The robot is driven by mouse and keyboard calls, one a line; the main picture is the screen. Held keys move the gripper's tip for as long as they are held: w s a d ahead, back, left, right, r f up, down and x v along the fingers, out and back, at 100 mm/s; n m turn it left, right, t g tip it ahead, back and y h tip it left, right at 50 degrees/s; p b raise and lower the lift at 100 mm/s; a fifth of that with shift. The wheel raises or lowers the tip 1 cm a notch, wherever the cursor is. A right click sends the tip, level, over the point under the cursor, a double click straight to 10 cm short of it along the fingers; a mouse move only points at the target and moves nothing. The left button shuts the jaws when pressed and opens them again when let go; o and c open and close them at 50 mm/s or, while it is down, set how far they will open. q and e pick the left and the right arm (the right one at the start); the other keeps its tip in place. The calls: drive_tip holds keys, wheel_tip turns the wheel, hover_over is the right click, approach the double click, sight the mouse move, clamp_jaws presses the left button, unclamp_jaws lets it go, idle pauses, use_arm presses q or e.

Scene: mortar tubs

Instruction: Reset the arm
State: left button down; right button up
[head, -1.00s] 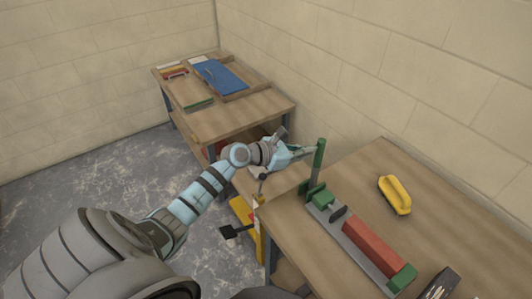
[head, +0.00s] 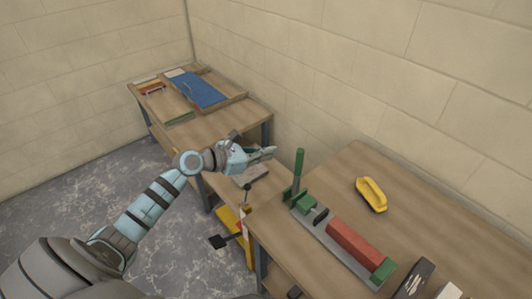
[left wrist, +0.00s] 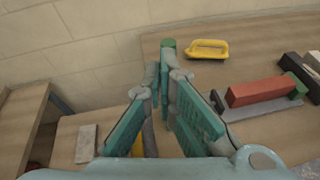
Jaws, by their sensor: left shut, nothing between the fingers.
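My left gripper (head: 268,154) is shut and empty. It is held in the air to the left of the green upright handle (head: 299,164), with a small gap in the head view. In the left wrist view my fingers (left wrist: 166,62) converge, and the green handle top (left wrist: 168,43) shows just beyond the tips. The red brick (left wrist: 254,90) lies to their right. My right gripper is not in view.
A yellow-handled tool (head: 372,194) lies on the right bench (head: 420,222). A yellow stand (head: 232,224) is beside the bench. A far table (head: 219,123) carries a blue panel (head: 199,90). Open floor is at left.

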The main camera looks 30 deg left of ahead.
use_arm(q)
drive_tip(key=shift+w+d+f, duration=0.15)
drive_tip(key=shift+w, duration=0.1)
